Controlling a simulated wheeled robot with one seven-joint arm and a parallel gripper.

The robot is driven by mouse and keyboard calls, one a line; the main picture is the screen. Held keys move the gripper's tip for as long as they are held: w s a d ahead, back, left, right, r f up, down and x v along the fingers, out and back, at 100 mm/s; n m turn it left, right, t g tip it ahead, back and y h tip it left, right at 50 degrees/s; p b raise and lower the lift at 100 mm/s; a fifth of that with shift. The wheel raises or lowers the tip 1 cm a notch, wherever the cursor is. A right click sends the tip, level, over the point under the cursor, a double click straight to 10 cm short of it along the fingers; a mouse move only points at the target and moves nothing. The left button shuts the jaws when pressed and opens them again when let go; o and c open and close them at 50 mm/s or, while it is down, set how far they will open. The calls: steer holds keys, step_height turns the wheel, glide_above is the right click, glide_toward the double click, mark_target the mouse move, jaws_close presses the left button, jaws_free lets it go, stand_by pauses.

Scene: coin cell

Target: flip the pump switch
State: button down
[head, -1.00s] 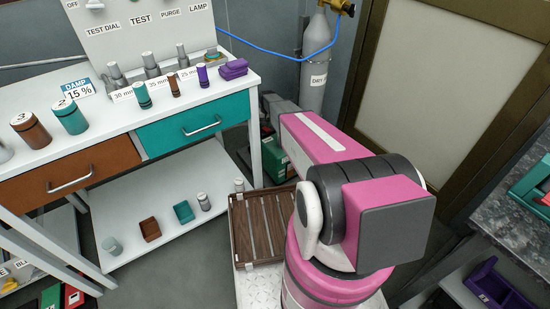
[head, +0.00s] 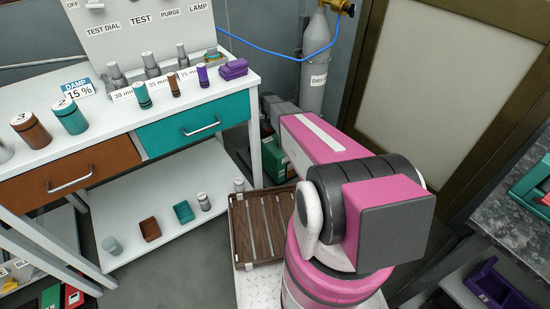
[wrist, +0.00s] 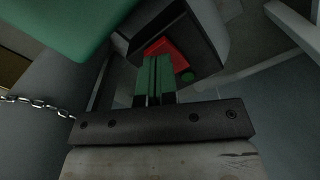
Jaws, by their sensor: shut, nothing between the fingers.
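My gripper (wrist: 156,62) is shut and empty in the wrist view. Its fingertips point at a dark box (wrist: 207,38) with a red patch (wrist: 168,47) and a small round green spot (wrist: 188,76). The red patch may be the pump switch; its position and any contact with the fingers cannot be told. In the head view, a green and grey machine (head: 272,152), possibly the pump, stands on the floor behind my pink arm. My arm hides part of it, and my gripper is out of sight there.
A large green surface (wrist: 55,22) and a chain (wrist: 35,103) lie close on the left in the wrist view. In the head view, the white bench (head: 100,128) is left of the machine, and a gas cylinder (head: 315,75) stands behind. A wooden slatted tray (head: 236,222) lies in front.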

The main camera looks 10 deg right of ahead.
steer(key=shift+f, duration=0.85)
stand_by(0.4)
steer(key=shift+r, duration=0.1)
steer(key=shift+r, duration=3.45)
steer(key=s+r, duration=0.6)
steer(key=s, duration=0.6)
steer(key=s+r+n, duration=0.1)
steer(key=s+r, duration=0.5)
steer(key=s, duration=0.6)
steer(key=s+r, duration=0.6)
steer(key=s, duration=0.6)
steer(key=shift+s+r, duration=0.2)
steer(key=shift+r, duration=0.1)
